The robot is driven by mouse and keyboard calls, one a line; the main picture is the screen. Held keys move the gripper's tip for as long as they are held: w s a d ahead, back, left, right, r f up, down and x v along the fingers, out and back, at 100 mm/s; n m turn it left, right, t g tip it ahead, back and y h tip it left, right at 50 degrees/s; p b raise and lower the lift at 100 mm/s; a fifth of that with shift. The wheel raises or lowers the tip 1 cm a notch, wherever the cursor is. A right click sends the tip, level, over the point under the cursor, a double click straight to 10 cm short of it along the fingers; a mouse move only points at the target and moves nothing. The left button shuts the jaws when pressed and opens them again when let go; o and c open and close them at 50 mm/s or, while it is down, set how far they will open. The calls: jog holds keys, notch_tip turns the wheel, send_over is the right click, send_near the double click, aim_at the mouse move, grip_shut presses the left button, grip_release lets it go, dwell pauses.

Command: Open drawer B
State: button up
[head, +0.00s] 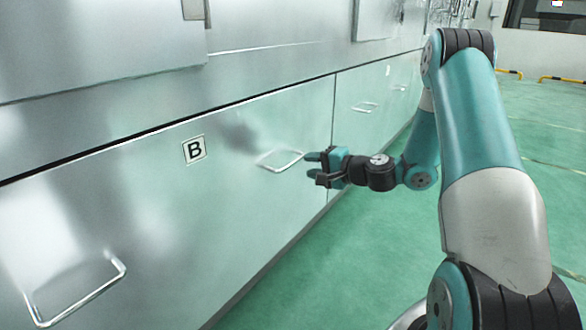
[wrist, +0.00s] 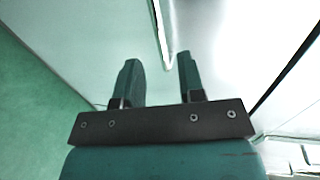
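Drawer B's pale metal front (head: 230,195) looks flush with the cabinet. Its label B (head: 194,149) is a white square with a black letter. A silver loop handle (head: 280,160) projects from the front, right of the label. My gripper (head: 312,166) is just right of this handle, its fingers pointing toward it. In the wrist view my gripper (wrist: 157,72) is open, its two teal fingers apart with nothing between them. The handle's bar (wrist: 161,38) shows ahead, in line with the gap and nearer the right finger. No contact is visible.
A second loop handle (head: 77,296) is at lower left on the same metal face. Another handle (head: 365,107) is on the front beyond the vertical seam. Green floor (head: 330,255) lies clear right of the cabinet. Yellow-black barriers (head: 562,80) stand far back.

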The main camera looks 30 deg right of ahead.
aim_at(292, 162)
jog(key=b+x, duration=0.1)
jog(key=x, duration=0.6)
grip_shut()
